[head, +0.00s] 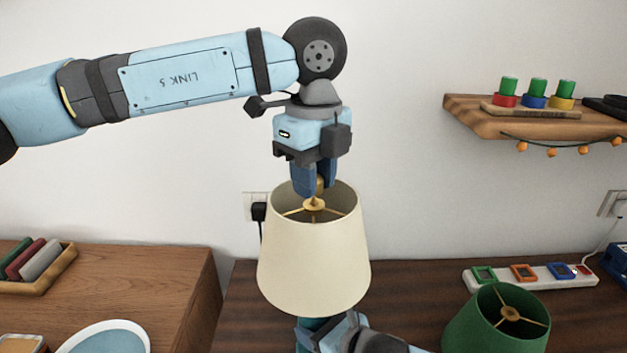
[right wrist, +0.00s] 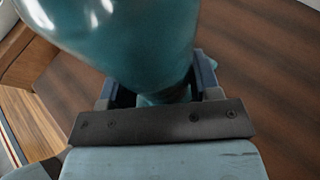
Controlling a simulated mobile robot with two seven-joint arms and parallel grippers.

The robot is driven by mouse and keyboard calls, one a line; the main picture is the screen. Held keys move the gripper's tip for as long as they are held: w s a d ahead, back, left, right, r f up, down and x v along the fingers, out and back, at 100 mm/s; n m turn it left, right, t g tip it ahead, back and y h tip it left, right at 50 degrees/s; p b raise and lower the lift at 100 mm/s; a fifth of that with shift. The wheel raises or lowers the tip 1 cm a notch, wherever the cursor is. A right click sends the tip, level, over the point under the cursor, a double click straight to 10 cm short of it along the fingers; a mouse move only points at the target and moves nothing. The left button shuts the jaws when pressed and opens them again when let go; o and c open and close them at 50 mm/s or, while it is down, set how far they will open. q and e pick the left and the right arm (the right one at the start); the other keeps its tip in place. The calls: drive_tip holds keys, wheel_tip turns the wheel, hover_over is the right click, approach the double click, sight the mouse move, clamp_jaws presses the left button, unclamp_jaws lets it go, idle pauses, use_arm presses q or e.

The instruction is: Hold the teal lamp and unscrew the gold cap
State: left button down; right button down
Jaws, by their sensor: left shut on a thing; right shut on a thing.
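The teal lamp stands upright at the centre of the head view, with a cream shade (head: 314,262) hiding most of it. A bit of its teal body (head: 312,323) shows under the shade, and its glossy body (right wrist: 135,40) fills the top of the right wrist view. My left gripper (head: 316,190) points down above the shade, shut on the gold cap (head: 320,185), which is mostly hidden between its fingers. My right gripper (right wrist: 157,90) is shut on a narrow part of the lamp, below the shade; its fingertips are partly hidden behind the lamp.
A green lampshade (head: 497,325) sits at the lower right, with a white power strip (head: 530,276) behind it. A wooden shelf (head: 540,122) with coloured pieces is at the upper right. A tray (head: 45,275) and a blue-centred dish (head: 105,340) lie on the left wooden surface.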

use_arm(q)
drive_tip(key=shift+r, duration=0.55)
drive_tip(key=shift+r, duration=0.1)
drive_tip(key=shift+r, duration=1.9)
use_arm(e)
drive_tip(key=shift+c, duration=1.2)
unclamp_jaws()
